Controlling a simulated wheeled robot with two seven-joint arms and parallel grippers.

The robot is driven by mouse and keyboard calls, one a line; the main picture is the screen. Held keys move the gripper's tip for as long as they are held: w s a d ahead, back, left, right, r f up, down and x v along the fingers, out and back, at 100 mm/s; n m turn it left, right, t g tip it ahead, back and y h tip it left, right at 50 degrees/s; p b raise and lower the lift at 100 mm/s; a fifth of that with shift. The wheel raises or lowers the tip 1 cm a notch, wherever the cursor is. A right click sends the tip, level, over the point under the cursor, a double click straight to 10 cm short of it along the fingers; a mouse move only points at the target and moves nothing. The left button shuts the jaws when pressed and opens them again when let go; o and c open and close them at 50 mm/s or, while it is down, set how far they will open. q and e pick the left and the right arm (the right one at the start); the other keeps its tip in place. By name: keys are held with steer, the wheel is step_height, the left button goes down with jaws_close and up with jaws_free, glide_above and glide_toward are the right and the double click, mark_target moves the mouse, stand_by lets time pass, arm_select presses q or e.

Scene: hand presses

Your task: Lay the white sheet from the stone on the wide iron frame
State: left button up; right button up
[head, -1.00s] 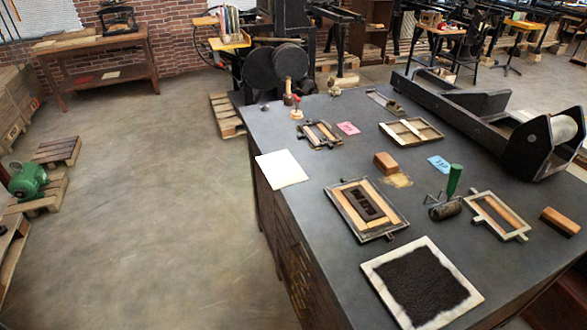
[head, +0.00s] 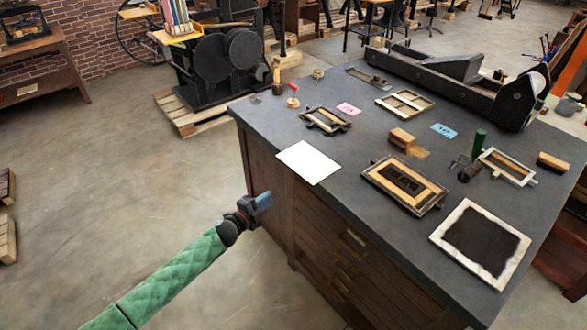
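The white sheet (head: 309,162) lies flat at the left edge of the dark stone top (head: 345,215), and its near-left side appears to jut slightly past the edge. A dark metal frame (head: 377,184) with wood strips and a black type block inside lies right of the sheet. Other frames on the stone are a small one with lugs (head: 343,127), a divided one (head: 405,103) at the back and a pale-rimmed one (head: 522,182) at the right. Which is the wide iron frame I cannot tell. My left gripper (head: 264,201) is empty, beside the cabinet, below and left of the sheet. My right gripper is out of view.
A white-bordered black slab (head: 447,237) lies near the front right.

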arm_select(q)
step_height(320, 180, up, 6)
steer(key=d+r+m+g+h, duration=0.1)
steer(key=m+g+h, duration=0.15)
steer(key=m, duration=0.25)
glide_toward(299, 167)
steer(key=shift+t+h, duration=0.25)
steer(key=shift+t, duration=0.1)
steer(key=x, duration=0.2)
steer(key=f+b+x, duration=0.1)
steer(key=x, duration=0.2)
steer(key=shift+w, duration=0.15)
steer(key=shift+x, duration=0.9)
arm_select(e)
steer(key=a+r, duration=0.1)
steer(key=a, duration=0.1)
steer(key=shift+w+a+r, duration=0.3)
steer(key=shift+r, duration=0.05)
